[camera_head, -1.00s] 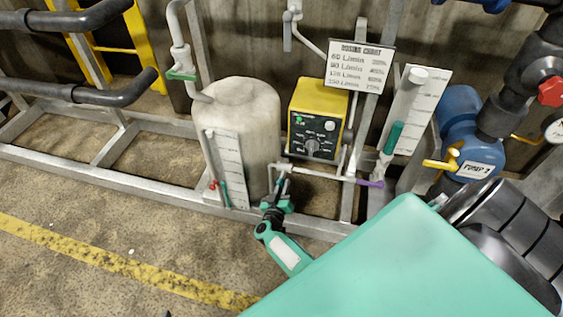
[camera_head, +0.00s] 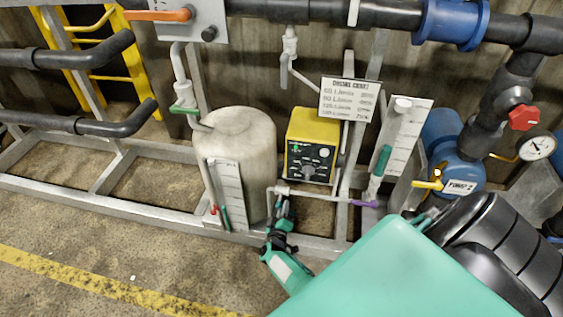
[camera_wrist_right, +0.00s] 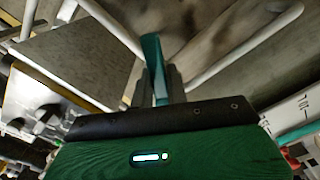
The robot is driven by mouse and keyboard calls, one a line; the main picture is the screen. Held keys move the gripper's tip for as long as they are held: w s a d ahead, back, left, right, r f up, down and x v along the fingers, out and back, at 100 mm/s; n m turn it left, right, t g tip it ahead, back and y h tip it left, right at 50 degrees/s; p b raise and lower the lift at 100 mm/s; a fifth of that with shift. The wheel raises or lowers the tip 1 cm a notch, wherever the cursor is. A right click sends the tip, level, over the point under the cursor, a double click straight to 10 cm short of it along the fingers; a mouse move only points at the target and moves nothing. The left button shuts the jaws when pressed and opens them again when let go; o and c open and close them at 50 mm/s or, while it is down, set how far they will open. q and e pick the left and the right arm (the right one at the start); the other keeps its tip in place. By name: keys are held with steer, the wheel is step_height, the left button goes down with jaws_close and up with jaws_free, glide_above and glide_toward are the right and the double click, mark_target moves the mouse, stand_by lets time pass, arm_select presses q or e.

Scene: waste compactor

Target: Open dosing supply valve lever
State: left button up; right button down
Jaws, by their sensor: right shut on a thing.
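My right gripper (camera_head: 283,207) is at the thin white pipe (camera_head: 312,195) between the pale tank (camera_head: 243,150) and the yellow dosing unit (camera_head: 312,145). In the right wrist view its two dark fingers (camera_wrist_right: 158,88) are shut on a flat teal lever (camera_wrist_right: 152,52), which stands out beyond the fingertips towards the pale pipes. In the head view the lever is mostly hidden by the gripper, and I cannot tell its exact angle. My left gripper is not in view.
A metal frame rail (camera_head: 110,208) runs along the floor in front of the tank. A blue pump (camera_head: 455,165) stands farther right. Open floor lies at the lower left.

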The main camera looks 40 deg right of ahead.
steer(key=n+p, duration=0.2)
steer(key=n, duration=0.1)
steer(key=shift+s+a+r+n, duration=0.1)
steer(key=shift+s+r+n, duration=0.1)
steer(key=shift+r+n, duration=0.1)
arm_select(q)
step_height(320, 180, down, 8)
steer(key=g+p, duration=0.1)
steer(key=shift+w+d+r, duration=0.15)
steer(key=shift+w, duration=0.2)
arm_select(e)
steer(key=shift+r+n, duration=0.2)
steer(key=shift+n, duration=1.4)
steer(key=c, duration=1.5)
jaws_free()
steer(key=shift+o, duration=0.6)
steer(key=shift+r, duration=0.15)
